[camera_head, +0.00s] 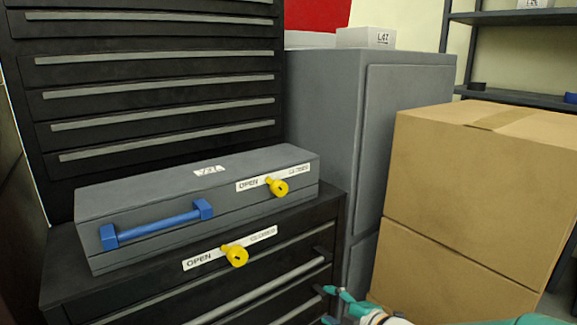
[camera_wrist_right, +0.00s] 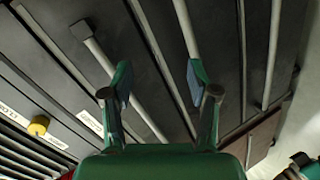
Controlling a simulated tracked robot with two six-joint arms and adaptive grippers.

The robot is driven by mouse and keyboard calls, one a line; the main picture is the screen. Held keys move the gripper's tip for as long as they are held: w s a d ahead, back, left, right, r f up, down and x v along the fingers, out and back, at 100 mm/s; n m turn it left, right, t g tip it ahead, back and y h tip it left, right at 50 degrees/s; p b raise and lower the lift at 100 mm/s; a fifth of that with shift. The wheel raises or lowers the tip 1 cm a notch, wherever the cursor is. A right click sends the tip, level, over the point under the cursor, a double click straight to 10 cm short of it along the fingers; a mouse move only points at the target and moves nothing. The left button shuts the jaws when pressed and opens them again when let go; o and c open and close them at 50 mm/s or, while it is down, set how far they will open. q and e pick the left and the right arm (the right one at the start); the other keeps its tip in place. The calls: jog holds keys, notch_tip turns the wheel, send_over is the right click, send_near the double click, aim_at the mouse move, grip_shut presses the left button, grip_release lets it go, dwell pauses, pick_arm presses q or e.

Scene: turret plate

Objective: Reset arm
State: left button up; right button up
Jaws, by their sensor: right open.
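My right gripper (camera_head: 335,306) is at the bottom of the head view, low beside the right edge of the black drawer cabinet (camera_head: 335,215). In the wrist view the gripper (camera_wrist_right: 160,84) is open, with no object held between its fingers. Its fingers point toward the dark drawer fronts, and a silver drawer handle (camera_wrist_right: 185,28) runs up behind the right finger. Whether a finger touches that handle I cannot tell. My left gripper does not show.
A grey case (camera_head: 130,190) with a blue handle (camera_head: 155,226) lies on the cabinet. Yellow knobs sit on the case (camera_head: 278,187) and cabinet (camera_head: 236,256). A tall grey cabinet (camera_head: 400,130) and stacked cardboard boxes (camera_head: 480,170) stand to the right.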

jog(key=s+d+f+m+g+h, duration=0.1)
jog(key=s+f+m+g, duration=0.2)
jog(key=f, duration=0.5)
jog(key=s+f+m+g+h, duration=0.1)
jog(key=s+f+m, duration=0.2)
jog(key=s+f, duration=0.4)
jog(key=s+d+f+m+g, duration=0.1)
jog(key=s+f+m, duration=0.2)
jog(key=f, duration=0.6)
jog(key=s+f+m+g+h, duration=0.1)
jog(key=s+f+m+g, duration=0.25)
jog(key=s+m, duration=0.45)
jog(key=s+f+m+g+h, duration=0.15)
jog(key=s+f+m, duration=0.35)
jog(key=s, duration=0.5)
notch_tip(320, 180, up, 35)
jog(key=p, duration=3.4)
jog(key=shift+w+m+g+y, duration=0.3)
jog(key=shift+w+m+y, duration=0.05)
jog(key=shift+m+y, duration=0.1)
jog(key=shift+f, duration=0.1)
